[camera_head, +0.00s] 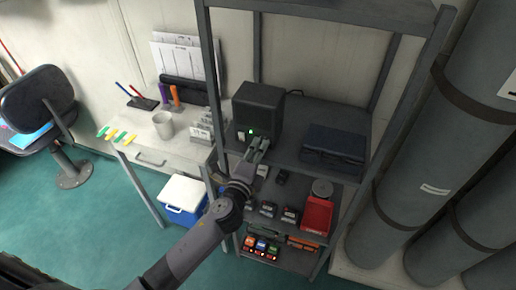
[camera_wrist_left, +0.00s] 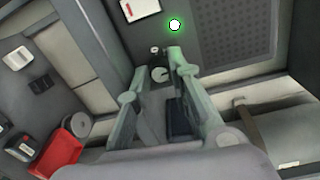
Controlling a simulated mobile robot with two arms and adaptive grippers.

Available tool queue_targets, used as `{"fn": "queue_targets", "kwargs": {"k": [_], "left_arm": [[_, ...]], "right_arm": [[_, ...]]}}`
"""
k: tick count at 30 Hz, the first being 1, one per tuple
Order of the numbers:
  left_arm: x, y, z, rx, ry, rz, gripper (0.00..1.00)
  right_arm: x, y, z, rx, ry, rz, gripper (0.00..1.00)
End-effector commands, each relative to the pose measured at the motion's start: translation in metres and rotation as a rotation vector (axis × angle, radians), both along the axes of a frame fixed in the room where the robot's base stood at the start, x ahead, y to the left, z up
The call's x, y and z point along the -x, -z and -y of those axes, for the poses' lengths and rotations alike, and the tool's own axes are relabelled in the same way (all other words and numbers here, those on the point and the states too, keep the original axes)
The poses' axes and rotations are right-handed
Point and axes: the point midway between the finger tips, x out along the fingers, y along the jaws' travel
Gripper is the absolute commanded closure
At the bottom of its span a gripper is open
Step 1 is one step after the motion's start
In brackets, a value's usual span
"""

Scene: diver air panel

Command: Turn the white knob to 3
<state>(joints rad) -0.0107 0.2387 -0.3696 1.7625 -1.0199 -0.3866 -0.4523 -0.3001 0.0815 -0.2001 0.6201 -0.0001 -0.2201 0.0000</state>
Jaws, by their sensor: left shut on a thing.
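The dark grey box (camera_head: 262,103) stands on the upper shelf of the rack, with a lit green lamp on its front. My left gripper (camera_head: 259,145) is at the lower front of this box, its fingers reaching up to the panel. The green lamp (camera_wrist_left: 174,25) glows just beyond the fingertips. The numbers around the knob are too small to read. My right gripper is not in view.
A black case (camera_head: 334,148) lies on the same shelf to the right.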

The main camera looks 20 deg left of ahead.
Motion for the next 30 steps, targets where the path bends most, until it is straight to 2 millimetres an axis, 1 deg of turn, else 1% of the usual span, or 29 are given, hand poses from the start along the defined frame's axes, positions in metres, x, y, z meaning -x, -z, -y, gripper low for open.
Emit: {"fn": "queue_targets", "kwargs": {"k": [6, 15, 21, 30], "left_arm": [[0.0001, -0.0010, 0.0005, -0.178, 0.002, 0.006, 1.00], [0.0000, -0.0003, 0.0006, -0.339, 0.001, 0.011, 1.00], [0.0000, -0.0002, 0.0009, -0.387, 0.001, 0.013, 1.00], [0.0001, 0.0001, 0.0011, -0.400, 0.002, 0.013, 1.00]], "right_arm": [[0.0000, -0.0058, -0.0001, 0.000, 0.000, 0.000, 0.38], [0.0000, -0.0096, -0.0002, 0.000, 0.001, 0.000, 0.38], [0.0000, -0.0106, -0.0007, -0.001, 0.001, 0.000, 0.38], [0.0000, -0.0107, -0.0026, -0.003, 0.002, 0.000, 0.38]]}}
